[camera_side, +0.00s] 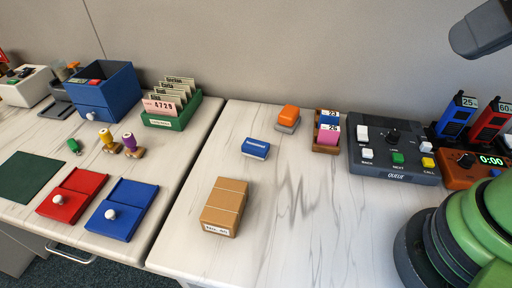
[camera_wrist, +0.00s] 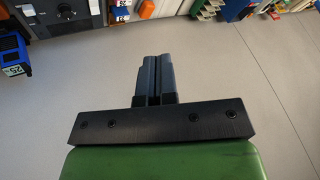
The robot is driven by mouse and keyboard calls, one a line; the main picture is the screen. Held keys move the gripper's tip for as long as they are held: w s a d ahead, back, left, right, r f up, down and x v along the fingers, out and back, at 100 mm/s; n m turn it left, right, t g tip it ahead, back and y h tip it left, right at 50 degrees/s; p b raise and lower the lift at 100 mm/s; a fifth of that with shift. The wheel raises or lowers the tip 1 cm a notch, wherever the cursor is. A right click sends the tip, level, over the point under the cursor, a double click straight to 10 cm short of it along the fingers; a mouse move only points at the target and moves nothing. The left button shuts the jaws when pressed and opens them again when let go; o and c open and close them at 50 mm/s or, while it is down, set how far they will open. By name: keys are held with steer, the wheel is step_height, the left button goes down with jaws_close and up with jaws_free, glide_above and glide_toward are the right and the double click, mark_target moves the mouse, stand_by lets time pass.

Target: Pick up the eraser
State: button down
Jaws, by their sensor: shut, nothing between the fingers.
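The eraser appears to be the small blue block (camera_side: 256,148) with a white face in the side view. It lies on the pale marble-patterned table top, behind the brown carton and left of the number-card holder. I cannot make it out for sure in the wrist view. My gripper (camera_wrist: 155,62) shows in the wrist view with its two dark fingers together and nothing between them. It is well away from the blue block, facing the plain grey wall. In the side view the fingers are not visible; only part of my arm shows at right.
A brown carton (camera_side: 224,206) stands in front of the blue block. An orange-topped item (camera_side: 288,117) and a number-card holder (camera_side: 326,131) stand behind and right of it. A dark button console (camera_side: 394,150) is farther right. The table's middle front is clear.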

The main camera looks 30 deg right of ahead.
steer(key=shift+c, duration=0.9)
jaws_free()
